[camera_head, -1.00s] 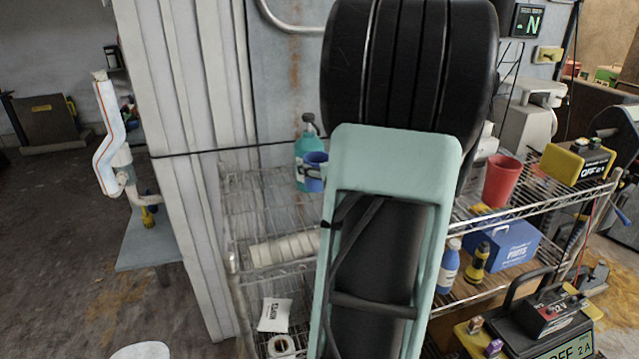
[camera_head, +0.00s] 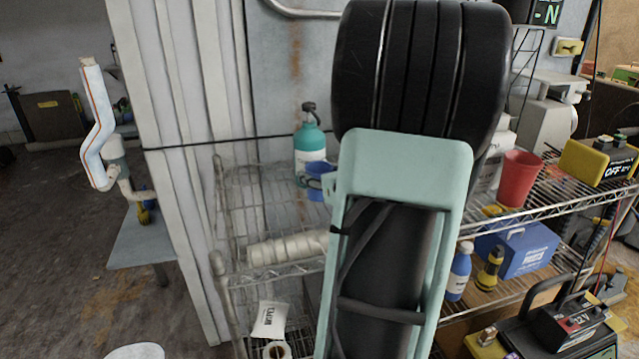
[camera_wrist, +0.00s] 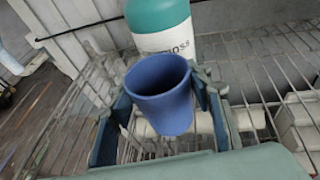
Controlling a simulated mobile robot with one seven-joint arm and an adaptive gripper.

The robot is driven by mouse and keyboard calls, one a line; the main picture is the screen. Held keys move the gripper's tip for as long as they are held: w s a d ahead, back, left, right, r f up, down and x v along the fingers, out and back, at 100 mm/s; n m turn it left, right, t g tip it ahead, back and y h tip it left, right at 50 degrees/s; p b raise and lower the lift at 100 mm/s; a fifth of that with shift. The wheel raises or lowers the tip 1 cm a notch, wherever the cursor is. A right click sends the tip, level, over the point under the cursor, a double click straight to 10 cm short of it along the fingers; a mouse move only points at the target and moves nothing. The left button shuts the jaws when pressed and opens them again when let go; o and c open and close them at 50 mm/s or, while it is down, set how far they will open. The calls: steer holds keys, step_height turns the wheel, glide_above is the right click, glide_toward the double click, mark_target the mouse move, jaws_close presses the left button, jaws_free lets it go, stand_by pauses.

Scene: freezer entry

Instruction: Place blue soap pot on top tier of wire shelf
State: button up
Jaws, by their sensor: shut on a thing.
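The blue soap pot (camera_wrist: 160,95) is held upright and open-topped between the two fingers of my gripper (camera_wrist: 162,112) in the wrist view. In the head view the pot (camera_head: 317,188) shows just left of my arm, in front of a teal pump bottle (camera_head: 310,148). The wire shelf (camera_head: 240,215) has its top tier under the pot; I cannot tell whether the pot's base touches the wires. In the head view my arm hides most of my gripper and the shelf's middle.
The teal bottle (camera_wrist: 160,22) stands close behind the pot. A white ribbed roll (camera_head: 287,249) lies nearer the front. A red cup (camera_head: 518,178) and a yellow-black device (camera_head: 598,160) stand to the right. Bare wire shows left of the pot.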

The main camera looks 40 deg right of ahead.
steer(key=shift+f, duration=0.4)
steer(key=shift+a+f, duration=0.1)
steer(key=shift+f+b, duration=0.15)
steer(key=shift+b, duration=0.15)
steer(key=o, duration=1.2)
steer(key=shift+c, duration=0.2)
steer(key=shift+r, duration=0.2)
steer(key=shift+s+r+p, duration=0.1)
steer(key=shift+r+p, duration=0.1)
steer(key=shift+p, duration=0.2)
steer(key=p+v, duration=0.1)
steer(key=v, duration=1)
steer(key=shift+s+a, duration=0.1)
steer(key=shift+s, duration=0.3)
